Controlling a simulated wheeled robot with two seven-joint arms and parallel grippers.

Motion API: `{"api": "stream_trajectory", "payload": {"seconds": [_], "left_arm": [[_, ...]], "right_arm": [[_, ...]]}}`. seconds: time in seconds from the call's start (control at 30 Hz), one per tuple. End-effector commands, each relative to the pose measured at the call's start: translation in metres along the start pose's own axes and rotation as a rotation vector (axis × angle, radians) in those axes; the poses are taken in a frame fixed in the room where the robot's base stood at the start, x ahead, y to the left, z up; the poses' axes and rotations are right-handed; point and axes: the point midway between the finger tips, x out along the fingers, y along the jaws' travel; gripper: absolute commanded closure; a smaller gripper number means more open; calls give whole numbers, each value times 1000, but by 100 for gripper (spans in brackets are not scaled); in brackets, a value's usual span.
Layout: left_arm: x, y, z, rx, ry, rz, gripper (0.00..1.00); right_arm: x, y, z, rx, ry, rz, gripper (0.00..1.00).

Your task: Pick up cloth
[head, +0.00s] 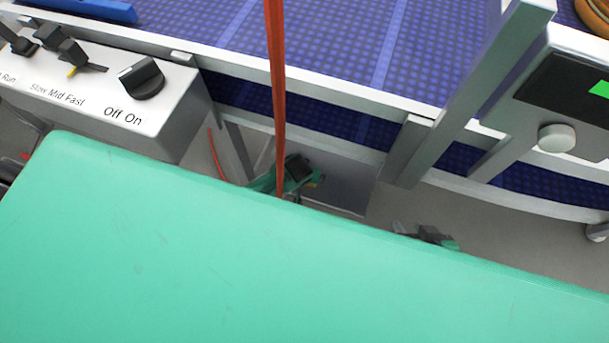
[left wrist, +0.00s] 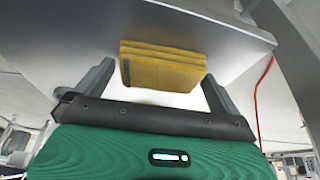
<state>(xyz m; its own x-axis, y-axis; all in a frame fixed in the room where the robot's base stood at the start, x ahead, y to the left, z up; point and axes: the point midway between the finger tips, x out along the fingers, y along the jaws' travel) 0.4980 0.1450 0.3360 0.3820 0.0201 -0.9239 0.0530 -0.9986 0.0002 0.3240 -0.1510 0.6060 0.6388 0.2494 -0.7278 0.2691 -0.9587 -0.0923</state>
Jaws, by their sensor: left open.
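The cloth (left wrist: 162,68) is a yellow, folded stack of several layers in the left wrist view. It lies against a grey panel (left wrist: 95,45), between the fingers of my left gripper (left wrist: 158,85). The gripper is open, with a gap between each finger and the cloth. In the head view, a small green and black shape (head: 290,175) beside a grey panel seems to be my left gripper, with a speck of yellow at its right. A dark, partly hidden shape (head: 430,237) seems to be my right gripper; its jaws are too small to read.
A control box (head: 145,95) with a black knob and levers stands at the left. A blue dotted belt (head: 330,45) with grey rails crosses the back. An orange strap (head: 276,80) hangs in the middle. A panel with a dark screen (head: 565,95) is at the right.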

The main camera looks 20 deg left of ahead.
Motion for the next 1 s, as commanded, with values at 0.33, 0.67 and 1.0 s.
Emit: {"api": "stream_trajectory", "payload": {"seconds": [0.33, 0.67, 1.0], "left_arm": [[2, 0, 0, 0, 0, 0, 8], [2, 0, 0, 0, 0, 0, 36], [-20, 1, -10, 1, 2, 2, 36]], "right_arm": [[1, -2, -1, 0, 11, -4, 64], [1, -2, 0, 0, 9, -4, 64], [-12, 11, 2, 5, -77, 30, 64]]}}
